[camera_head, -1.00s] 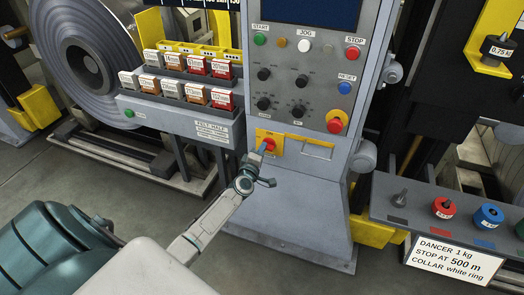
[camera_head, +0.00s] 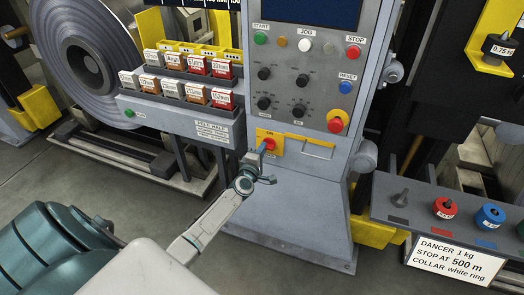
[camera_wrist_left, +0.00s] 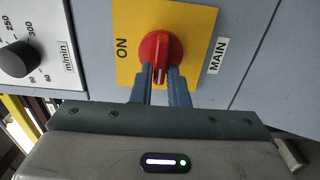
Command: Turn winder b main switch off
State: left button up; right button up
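The winder's main switch is a red rotary knob (camera_wrist_left: 157,52) on a yellow plate (camera_wrist_left: 193,22), labelled ON and MAIN in the left wrist view. In the head view the red knob (camera_head: 269,143) sits low on the grey machine panel, with ON above it. My left gripper (camera_wrist_left: 160,78) has its two fingers on either side of the knob's raised handle and appears closed on it. The handle's white mark faces between the fingers, to the side of ON rather than at it. The fingers hide part of the knob and plate. My right gripper is not in view.
Above the switch are a red stop button (camera_head: 335,125), several black dials and coloured push buttons. A rack of labelled blocks (camera_head: 190,95) juts out at left. A shelf with coloured weights (camera_head: 444,208) stands at right. Floor is clear in front.

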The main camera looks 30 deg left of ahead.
pick_arm(q)
jog(key=o, duration=0.3)
jog(key=shift+s, duration=0.1)
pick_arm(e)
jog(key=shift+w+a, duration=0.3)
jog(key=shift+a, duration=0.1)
